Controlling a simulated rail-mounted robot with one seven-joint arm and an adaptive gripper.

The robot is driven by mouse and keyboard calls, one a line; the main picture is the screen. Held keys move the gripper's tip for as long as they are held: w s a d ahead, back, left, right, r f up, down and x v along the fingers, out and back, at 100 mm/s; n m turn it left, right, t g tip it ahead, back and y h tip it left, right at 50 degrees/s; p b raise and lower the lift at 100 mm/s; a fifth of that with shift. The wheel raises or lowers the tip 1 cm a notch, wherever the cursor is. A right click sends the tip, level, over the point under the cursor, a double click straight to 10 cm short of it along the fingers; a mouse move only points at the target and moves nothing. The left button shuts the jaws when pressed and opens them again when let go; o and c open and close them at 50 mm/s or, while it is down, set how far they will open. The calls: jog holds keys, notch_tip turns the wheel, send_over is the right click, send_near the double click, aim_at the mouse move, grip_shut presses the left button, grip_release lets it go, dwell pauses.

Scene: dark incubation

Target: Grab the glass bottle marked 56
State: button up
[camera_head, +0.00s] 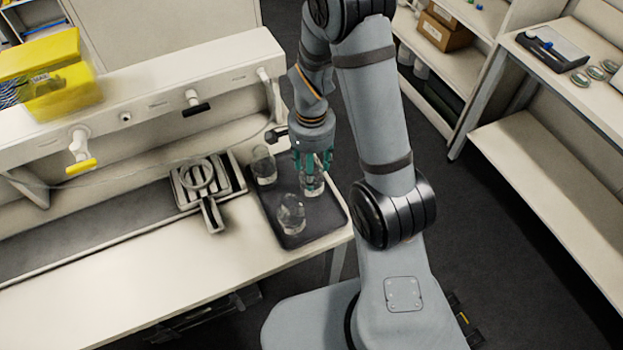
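Three clear glass bottles stand on a dark tray (322,226) at the right end of the bench. One bottle (263,168) is at the tray's back left, one (291,216) is near the front, and one (312,185) is on the right. No number is readable on any of them. My gripper (313,166), with teal fingers, points down over the right bottle. Its fingers are around or just in front of that bottle's upper part and hide its top. I cannot tell whether they touch it or have closed.
A metal rack with a handle (212,214) lies just left of the tray. Bench taps (80,146) and a yellow box (62,92) are farther left. The front bench top is clear. Shelves with dishes stand at the right, across the floor.

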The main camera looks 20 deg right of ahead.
jog(key=c, duration=0.6)
jog(key=shift+c, duration=0.4)
